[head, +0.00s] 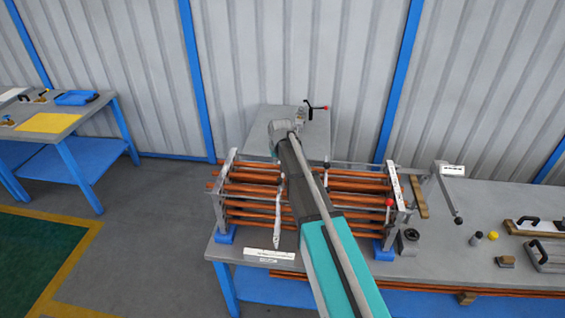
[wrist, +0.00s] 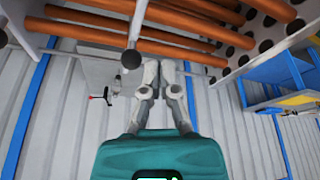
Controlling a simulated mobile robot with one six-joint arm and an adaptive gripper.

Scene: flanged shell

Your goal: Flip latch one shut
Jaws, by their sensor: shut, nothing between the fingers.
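A bundle of copper tubes (head: 250,191) between perforated end plates lies on the bench, and it fills the top of the wrist view (wrist: 200,25). Several levers show around it: one with a red ball (head: 389,202) at the right end, one with a dark ball (head: 458,220) further right, and a red-tipped handle (head: 318,107) on the grey block behind. I cannot tell which is latch one; its label is not readable. My gripper (wrist: 160,66) is shut and empty, pointing at the tubes. A dark ball knob (wrist: 131,58) shows just left of its fingertips; contact is unclear.
The grey block (head: 258,122) stands behind the tubes. The bench (head: 440,258) carries a dark ring (head: 408,240), a yellow knob (head: 492,236) and black-handled tools (head: 545,255) at right. A side table (head: 40,120) stands at left. Corrugated wall (head: 300,50) closes the back.

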